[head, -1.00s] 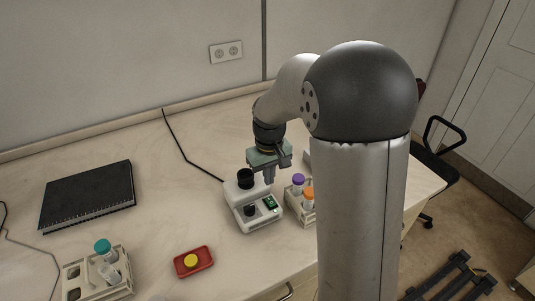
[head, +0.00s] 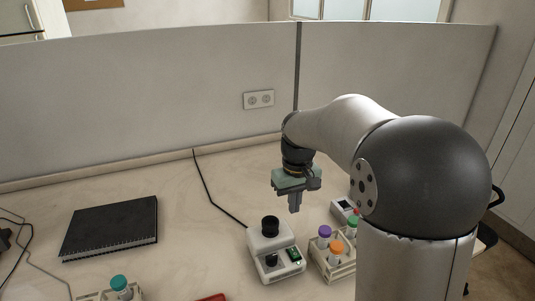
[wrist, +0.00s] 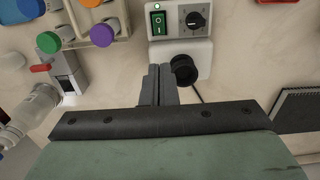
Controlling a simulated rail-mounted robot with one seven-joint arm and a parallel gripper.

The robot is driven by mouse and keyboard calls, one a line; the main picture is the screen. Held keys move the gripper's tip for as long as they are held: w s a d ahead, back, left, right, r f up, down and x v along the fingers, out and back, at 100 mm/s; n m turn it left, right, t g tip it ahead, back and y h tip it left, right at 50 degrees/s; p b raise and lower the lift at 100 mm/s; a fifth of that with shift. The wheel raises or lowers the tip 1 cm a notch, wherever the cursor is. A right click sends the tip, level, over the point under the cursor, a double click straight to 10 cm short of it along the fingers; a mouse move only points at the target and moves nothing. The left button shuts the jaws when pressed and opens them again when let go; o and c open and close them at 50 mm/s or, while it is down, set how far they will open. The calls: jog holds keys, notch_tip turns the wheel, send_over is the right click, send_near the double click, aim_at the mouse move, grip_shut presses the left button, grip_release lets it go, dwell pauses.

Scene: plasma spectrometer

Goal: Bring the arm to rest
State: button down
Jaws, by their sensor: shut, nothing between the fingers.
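My gripper (head: 295,203) hangs from my arm above the table, fingers pointing down, just behind and to the right of the white device with the black round cup. In the wrist view its two fingers (wrist: 158,72) lie together, shut with nothing between them. The white device (head: 277,258) stands on the table below, with a green switch and a black knob. It also shows in the wrist view (wrist: 180,22), close beyond the fingertips. No contact between fingers and device is visible.
A rack (head: 335,268) with purple-, orange- and green-capped tubes stands right of the device. A black notebook (head: 110,228) lies at left. A teal-capped tube (head: 120,287) and a red dish (head: 212,297) are at the front. A bottle (wrist: 35,105) shows in the wrist view.

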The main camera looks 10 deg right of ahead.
jog(key=s+f+m+t, duration=0.1)
jog(key=s+f, duration=0.1)
jog(key=s, duration=1)
jog(key=s+f+m, duration=0.2)
jog(key=s, duration=1)
notch_tip(320, 180, up, 4)
jog(key=m+g+b, duration=0.3)
jog(key=m+b, duration=0.2)
jog(key=m, duration=1)
send_over(295, 254)
jog(key=w, duration=0.3)
jog(key=f, duration=0.4)
jog(key=s+f+p, duration=0.1)
jog(key=f, duration=0.4)
jog(key=s+f, duration=0.1)
jog(key=f, duration=0.4)
jog(key=shift+s+p, duration=0.25)
jog(key=shift+p, duration=0.05)
